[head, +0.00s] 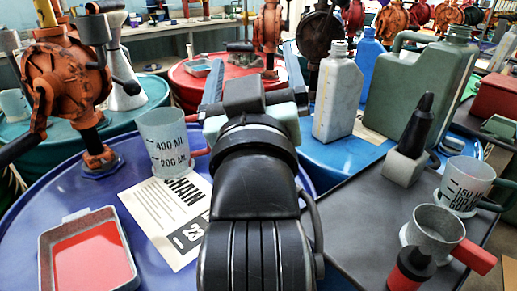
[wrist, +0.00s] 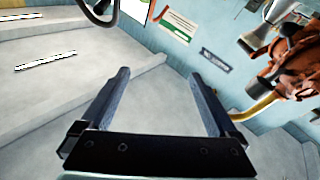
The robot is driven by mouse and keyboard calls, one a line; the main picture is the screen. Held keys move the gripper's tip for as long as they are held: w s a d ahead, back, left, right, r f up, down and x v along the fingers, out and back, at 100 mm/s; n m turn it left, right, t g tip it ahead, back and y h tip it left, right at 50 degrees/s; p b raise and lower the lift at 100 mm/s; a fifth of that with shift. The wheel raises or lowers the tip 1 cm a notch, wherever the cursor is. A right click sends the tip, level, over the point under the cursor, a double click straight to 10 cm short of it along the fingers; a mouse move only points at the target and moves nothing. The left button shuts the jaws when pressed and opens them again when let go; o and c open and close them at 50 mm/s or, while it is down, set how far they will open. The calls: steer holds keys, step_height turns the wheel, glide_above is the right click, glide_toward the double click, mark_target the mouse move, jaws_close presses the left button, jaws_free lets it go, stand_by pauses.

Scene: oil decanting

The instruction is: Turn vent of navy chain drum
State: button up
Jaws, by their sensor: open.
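The navy drum (head: 85,185) fills the lower left of the head view, with a paper label (head: 172,218) reading CHAIN on its top. I cannot make out its vent; my arm covers the drum's right part. My gripper (head: 255,55) is raised above and beyond the drum, fingers pointing away. The wrist view shows my gripper (wrist: 159,75) open, with nothing between its fingers.
An orange hand pump (head: 65,80) stands on the navy drum. A measuring jug (head: 165,140) and a tray of red liquid (head: 45,250) also sit there. A grey bottle (head: 338,95) and green can (head: 415,90) stand right. A dark bench (head: 345,215) holds cups.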

steer(key=w+f+n+g+p, duration=0.5)
steer(key=g+p, duration=0.6)
steer(key=p, duration=0.9)
steer(key=s+f+n+g+p, duration=0.35)
steer(key=s+g+p, duration=0.65)
steer(key=s+p, duration=0.6)
steer(key=f, duration=0.8)
steer(key=w+f, duration=0.1)
steer(key=f, duration=0.3)
steer(key=shift+d+f, duration=0.1)
steer(key=shift+d, duration=0.05)
steer(key=c, duration=1.4)
